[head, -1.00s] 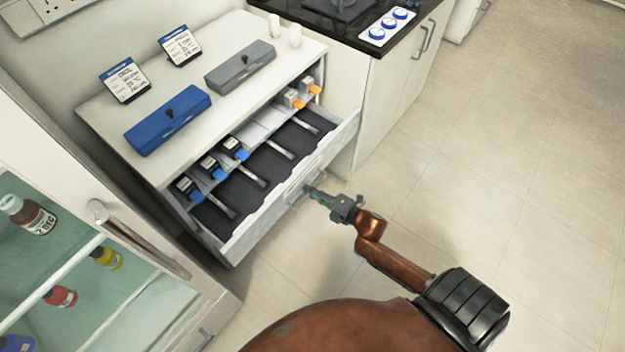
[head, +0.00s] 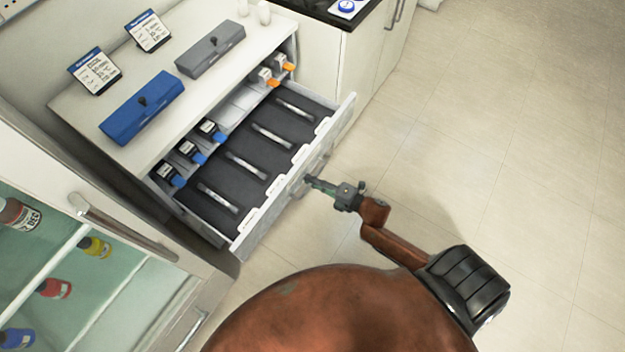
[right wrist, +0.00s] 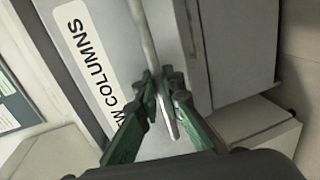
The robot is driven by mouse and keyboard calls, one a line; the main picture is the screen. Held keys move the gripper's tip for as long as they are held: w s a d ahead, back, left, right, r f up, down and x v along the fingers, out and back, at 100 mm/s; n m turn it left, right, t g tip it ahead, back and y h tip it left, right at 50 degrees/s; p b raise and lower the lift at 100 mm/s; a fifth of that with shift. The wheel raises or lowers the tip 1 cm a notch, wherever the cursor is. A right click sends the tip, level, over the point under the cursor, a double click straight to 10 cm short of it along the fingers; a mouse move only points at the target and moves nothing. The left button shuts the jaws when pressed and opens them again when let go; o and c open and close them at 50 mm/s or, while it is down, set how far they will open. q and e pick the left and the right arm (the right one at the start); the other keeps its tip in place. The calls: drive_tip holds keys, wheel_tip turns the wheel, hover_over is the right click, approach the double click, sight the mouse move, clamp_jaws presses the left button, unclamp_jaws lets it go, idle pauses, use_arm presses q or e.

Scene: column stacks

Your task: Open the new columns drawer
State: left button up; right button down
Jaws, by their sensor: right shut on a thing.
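The new columns drawer (head: 262,226) stands pulled out from the white cabinet in the head view. Its dark inside shows several metal columns lying in slots, with blue-capped and orange-capped pieces in the back row. In the right wrist view, its front (right wrist: 140,150) bears a label (right wrist: 88,62) reading "...W COLUMNS", partly hidden by a finger. My right gripper (head: 310,181) is shut on the drawer's bar handle (right wrist: 146,35). Its green fingers (right wrist: 160,105) close around the bar in the right wrist view. My left gripper is not in view.
A blue box (head: 142,108), a grey box (head: 210,50) and two label stands sit on the cabinet top. A glass-fronted cabinet with bottles (head: 95,247) stands close at the left. A black-topped counter (head: 318,10) is beyond. The floor at right is clear.

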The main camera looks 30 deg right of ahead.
drive_tip(key=c, duration=2.3)
unclamp_jaws()
drive_tip(key=shift+c, duration=0.2)
drive_tip(key=v, duration=1.2)
drive_tip(key=shift+f, duration=0.1)
